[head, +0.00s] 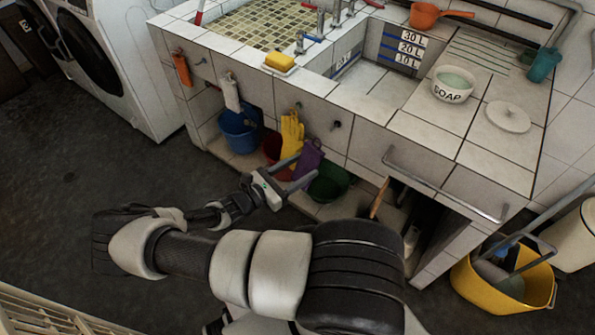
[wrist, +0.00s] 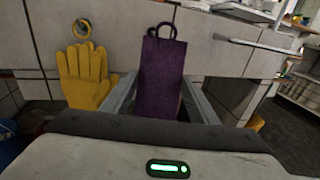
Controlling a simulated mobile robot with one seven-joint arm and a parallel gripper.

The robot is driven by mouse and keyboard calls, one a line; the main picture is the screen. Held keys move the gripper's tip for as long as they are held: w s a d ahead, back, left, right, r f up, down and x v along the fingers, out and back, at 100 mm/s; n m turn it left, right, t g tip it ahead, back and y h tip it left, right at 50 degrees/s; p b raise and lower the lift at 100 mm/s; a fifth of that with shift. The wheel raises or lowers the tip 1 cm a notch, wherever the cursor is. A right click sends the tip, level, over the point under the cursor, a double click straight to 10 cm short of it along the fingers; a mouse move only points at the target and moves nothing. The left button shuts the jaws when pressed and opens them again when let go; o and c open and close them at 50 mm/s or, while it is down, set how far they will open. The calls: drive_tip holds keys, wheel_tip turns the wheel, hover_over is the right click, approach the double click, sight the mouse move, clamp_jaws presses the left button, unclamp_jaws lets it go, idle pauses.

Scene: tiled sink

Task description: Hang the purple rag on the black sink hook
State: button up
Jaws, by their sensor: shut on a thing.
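The purple rag (head: 308,158) is held upright between the fingers of my gripper (head: 300,172), in front of the tiled sink front. In the wrist view the rag (wrist: 160,72) stands between the two fingers (wrist: 158,98), with dark loop shapes at its top edge. The black hook (head: 337,124) is on the sink front, above and right of the rag in the head view. In the wrist view I cannot tell the hook from the rag's loop. The rag appears apart from the hook in the head view.
A yellow glove (head: 291,134) hangs just left of the rag; it also shows in the wrist view (wrist: 84,78). White (head: 230,92) and orange (head: 182,68) cloths hang further left. Blue (head: 240,130) and green (head: 329,183) buckets stand below. A metal rail (head: 440,184) is to the right.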

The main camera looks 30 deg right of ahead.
drive_tip(key=shift+w+d+f+b, duration=0.15)
drive_tip(key=shift+w+d, duration=0.25)
drive_tip(key=shift+d, duration=0.6)
drive_tip(key=shift+w+d+f+b, duration=0.15)
drive_tip(key=shift+w+d, duration=0.3)
drive_tip(key=shift+d, duration=0.6)
drive_tip(key=shift+w+d+f+b, duration=0.1)
drive_tip(key=shift+w+d+b, duration=0.25)
drive_tip(key=shift+d, duration=0.65)
drive_tip(key=shift+w+d+f+b, duration=0.3)
drive_tip(key=shift+d+f+b, duration=0.2)
drive_tip(key=shift+d+b, duration=0.1)
drive_tip(key=shift+f, duration=0.15)
drive_tip(key=o, duration=1.1)
drive_tip(key=a, duration=0.5)
drive_tip(key=s+a, duration=0.1)
drive_tip(key=a, duration=0.5)
drive_tip(key=s+a, duration=0.1)
drive_tip(key=a, duration=0.5)
drive_tip(key=shift+s+a+r+p, duration=0.15)
drive_tip(key=shift+r+p, duration=0.15)
drive_tip(key=shift+r, duration=0.05)
